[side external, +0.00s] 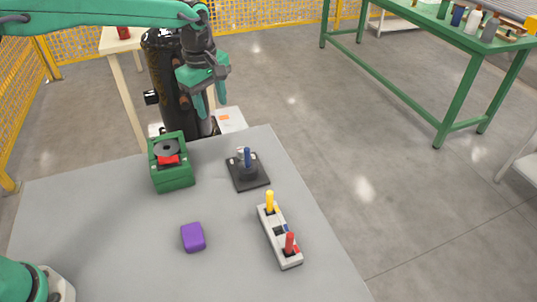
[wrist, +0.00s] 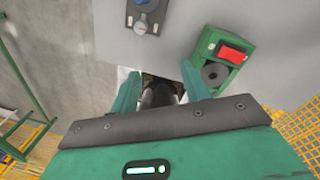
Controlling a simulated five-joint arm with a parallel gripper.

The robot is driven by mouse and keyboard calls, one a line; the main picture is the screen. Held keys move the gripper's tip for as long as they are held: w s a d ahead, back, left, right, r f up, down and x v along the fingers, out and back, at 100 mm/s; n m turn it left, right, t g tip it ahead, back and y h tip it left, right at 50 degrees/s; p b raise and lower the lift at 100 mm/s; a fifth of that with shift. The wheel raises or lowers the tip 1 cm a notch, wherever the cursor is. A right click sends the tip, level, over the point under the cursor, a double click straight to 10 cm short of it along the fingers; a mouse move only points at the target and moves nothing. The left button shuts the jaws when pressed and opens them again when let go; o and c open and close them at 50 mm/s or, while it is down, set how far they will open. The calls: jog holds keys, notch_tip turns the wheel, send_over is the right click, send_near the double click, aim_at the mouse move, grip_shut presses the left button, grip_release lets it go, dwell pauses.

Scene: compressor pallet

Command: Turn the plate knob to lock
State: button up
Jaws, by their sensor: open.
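A small dark square plate (side external: 246,178) with an upright blue knob (side external: 247,157) sits near the far right edge of the grey table. In the wrist view the plate (wrist: 133,14) is at the top, with the blue and silver knob (wrist: 145,22) on it. My gripper (side external: 211,110) hangs with its fingers downward beyond the table's far edge, above and left of the plate. In the wrist view my gripper (wrist: 160,72) is open, with nothing held between its two green fingers. The knob is clear of the fingers.
A green box (side external: 172,178) with a red switch and dark disc stands left of the plate. A grey block (side external: 281,238) with yellow and red sticks and a purple block (side external: 193,237) lie nearer. A black cylinder (side external: 166,75) stands behind the table.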

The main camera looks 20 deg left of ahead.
aim_at(241, 149)
jog(key=w+d+f+n, duration=0.1)
jog(key=f, duration=0.1)
jog(key=w+d+f+n, duration=0.1)
jog(key=d+f, duration=0.1)
jog(key=f, duration=0.1)
jog(key=w+d+f+n+g, duration=0.1)
jog(key=w+f, duration=0.1)
jog(key=f, duration=0.1)
jog(key=shift+w+d, duration=0.1)
jog(key=shift+d, duration=0.2)
jog(key=shift+f, duration=0.15)
jog(key=shift+f, duration=3.8)
jog(key=c, duration=1)
